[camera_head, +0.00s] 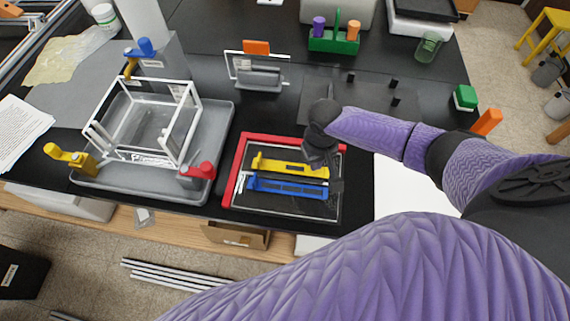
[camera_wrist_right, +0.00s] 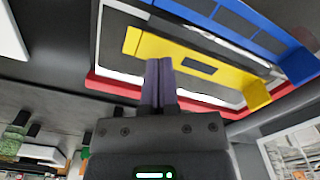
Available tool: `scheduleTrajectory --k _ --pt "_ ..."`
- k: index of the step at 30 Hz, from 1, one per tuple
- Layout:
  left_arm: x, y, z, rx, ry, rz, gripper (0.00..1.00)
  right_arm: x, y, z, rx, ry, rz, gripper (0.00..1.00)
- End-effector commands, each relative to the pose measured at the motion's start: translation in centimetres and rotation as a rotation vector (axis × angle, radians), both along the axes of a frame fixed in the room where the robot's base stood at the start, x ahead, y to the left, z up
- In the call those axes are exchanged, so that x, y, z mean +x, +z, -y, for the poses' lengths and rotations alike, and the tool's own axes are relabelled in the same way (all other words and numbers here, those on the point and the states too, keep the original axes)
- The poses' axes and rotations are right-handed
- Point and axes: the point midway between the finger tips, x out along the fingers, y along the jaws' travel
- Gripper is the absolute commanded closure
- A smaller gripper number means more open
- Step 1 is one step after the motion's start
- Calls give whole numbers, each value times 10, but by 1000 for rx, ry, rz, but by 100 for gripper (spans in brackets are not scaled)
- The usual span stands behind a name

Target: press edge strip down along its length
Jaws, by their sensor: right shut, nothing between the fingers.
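A red edge strip (camera_head: 240,160) runs along the left and far sides of a dark rectangular panel on the black table. In the right wrist view the red strip (camera_wrist_right: 112,86) passes behind my fingers. My right gripper (camera_head: 322,155) is shut and empty, low over the far right part of the panel. In the right wrist view its closed fingertips (camera_wrist_right: 159,64) overlap a yellow bar (camera_wrist_right: 200,62). I cannot tell whether they touch anything. The yellow bar (camera_head: 285,166) and a blue bar (camera_head: 290,187) lie side by side on the panel. My left gripper is not in view.
A white open frame (camera_head: 188,120) with yellow, blue and red clamps stands in a grey tray (camera_head: 222,130) at left. A green holder (camera_head: 333,42) with orange and purple handles is at the back. A white sheet (camera_head: 392,190) lies right of the panel.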

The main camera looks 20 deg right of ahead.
Motion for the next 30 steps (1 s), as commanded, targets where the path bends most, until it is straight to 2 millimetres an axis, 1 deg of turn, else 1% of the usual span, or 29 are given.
scheduleTrajectory --k 5,11,18,30 --pt "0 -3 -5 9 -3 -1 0 0 -4 0 0 0 0 100" --pt "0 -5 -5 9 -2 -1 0 0 -8 0 0 0 -1 100" --pt "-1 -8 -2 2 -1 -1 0 0 -13 0 -1 0 -1 100" --pt "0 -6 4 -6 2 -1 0 0 -12 0 0 0 -1 100"
